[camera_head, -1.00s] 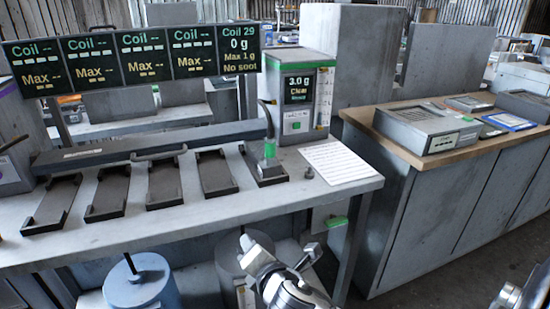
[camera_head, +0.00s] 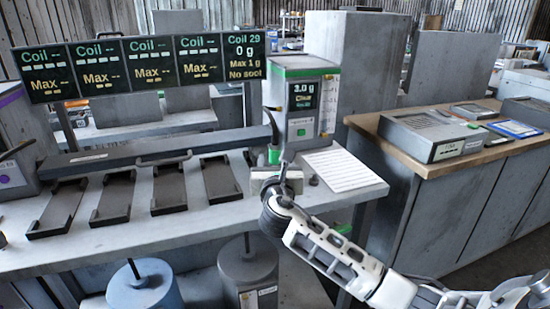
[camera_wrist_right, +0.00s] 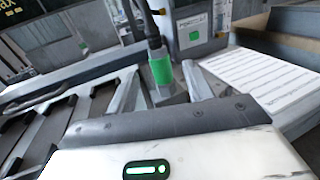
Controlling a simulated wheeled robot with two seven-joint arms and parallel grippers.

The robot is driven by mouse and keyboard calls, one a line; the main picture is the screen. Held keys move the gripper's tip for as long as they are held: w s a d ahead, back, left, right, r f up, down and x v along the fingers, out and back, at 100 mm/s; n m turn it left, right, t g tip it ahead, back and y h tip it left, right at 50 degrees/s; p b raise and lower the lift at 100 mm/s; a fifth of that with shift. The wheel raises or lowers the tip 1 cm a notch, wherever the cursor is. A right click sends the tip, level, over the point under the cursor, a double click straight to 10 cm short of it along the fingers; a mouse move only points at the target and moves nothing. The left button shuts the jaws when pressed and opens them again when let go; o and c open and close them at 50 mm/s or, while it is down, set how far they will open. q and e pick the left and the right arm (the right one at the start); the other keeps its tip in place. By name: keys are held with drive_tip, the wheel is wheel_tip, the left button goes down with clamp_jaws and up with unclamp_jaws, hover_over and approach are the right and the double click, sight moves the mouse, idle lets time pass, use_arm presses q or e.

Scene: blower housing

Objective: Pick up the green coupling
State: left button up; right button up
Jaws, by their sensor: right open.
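The green coupling (camera_head: 273,154) is a short green sleeve on the lower end of a dark hose. It stands at the right end of the row of dark trays on the bench. In the right wrist view the coupling (camera_wrist_right: 161,69) is upright, just beyond and between the spread fingers. My right gripper (camera_head: 281,165) is in front of it, open and empty, and partly hides its base and tray in the head view. In the wrist view the fingers of my right gripper (camera_wrist_right: 163,85) point toward the coupling. My left gripper is not in view.
A grey meter box (camera_head: 306,105) with a green top stands behind the coupling. A printed sheet (camera_head: 341,169) lies to its right, with a small dark knob (camera_head: 313,181) beside it. Several dark trays (camera_head: 168,189) fill the bench to the left. A row of displays (camera_head: 145,62) stands behind.

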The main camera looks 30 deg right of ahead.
sight(275, 153)
drive_tip(key=shift+x, duration=2.75)
drive_tip(key=shift+r, duration=0.2)
clamp_jaws()
